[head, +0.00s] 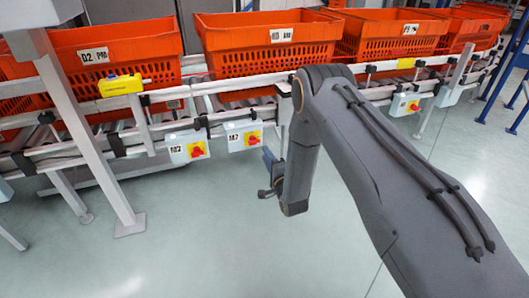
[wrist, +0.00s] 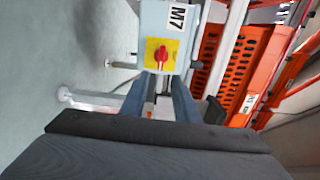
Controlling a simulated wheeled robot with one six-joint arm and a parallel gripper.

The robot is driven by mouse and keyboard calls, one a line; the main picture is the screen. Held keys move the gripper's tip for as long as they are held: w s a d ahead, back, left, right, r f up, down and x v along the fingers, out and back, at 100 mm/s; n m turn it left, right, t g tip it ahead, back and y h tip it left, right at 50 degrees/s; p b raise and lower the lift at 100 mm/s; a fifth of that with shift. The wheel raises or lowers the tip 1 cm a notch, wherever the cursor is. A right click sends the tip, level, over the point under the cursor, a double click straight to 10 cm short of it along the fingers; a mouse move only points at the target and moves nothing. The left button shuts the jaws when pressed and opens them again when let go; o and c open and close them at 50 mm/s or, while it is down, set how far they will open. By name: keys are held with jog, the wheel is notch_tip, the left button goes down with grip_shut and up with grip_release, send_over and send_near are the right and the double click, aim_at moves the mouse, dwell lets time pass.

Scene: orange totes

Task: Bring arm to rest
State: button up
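My arm reaches forward across the right half of the head view and bends down at the elbow. My gripper (head: 268,165) hangs at the lower end of it, in front of the conveyor frame and partly hidden by my own wrist. In the wrist view my gripper (wrist: 161,82) shows two blue-grey fingers apart, with nothing held between them. The grey M7 switch box (wrist: 165,40), with a red knob on a yellow plate, lies straight beyond the fingertips. The same M7 box (head: 243,135) shows in the head view, just left of my arm. I cannot tell whether the fingers touch it.
Several orange totes stand on the conveyor, including the D2 tote (head: 90,65) and a middle tote (head: 262,55). A second switch box (head: 187,148) hangs left of M7. A grey post (head: 85,130) stands at left. The floor (head: 200,240) in front is clear.

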dwell(0.4)
jog(key=s+a+r+n+g+h, duration=0.1)
jog(key=s+a+r+n+g, duration=0.1)
jog(key=a+r+n+g, duration=0.5)
jog(key=s+a+r+n+h, duration=0.1)
jog(key=s+r+n, duration=0.1)
jog(key=s+r, duration=0.7)
jog(key=s+d+r+n+g+h, duration=0.1)
jog(key=s+d+r+n+g, duration=0.25)
jog(key=s, duration=0.95)
jog(key=s+d+r+n+g+h, duration=0.1)
jog(key=s+d+r+n+g, duration=0.25)
jog(key=s, duration=0.95)
jog(key=s+d+r+n+g+h, duration=0.1)
jog(key=s+d+r+n+g, duration=0.2)
jog(key=s, duration=1)
jog(key=d+r+m+h+p, duration=0.1)
jog(key=d+r+m+p, duration=0.1)
jog(key=d+r+p, duration=0.8)
jog(key=d+r+m+p, duration=0.3)
jog(key=d+r+p, duration=0.6)
jog(key=r+p, duration=0.8)
jog(key=p, duration=0.5)
jog(key=shift+d+h, duration=0.4)
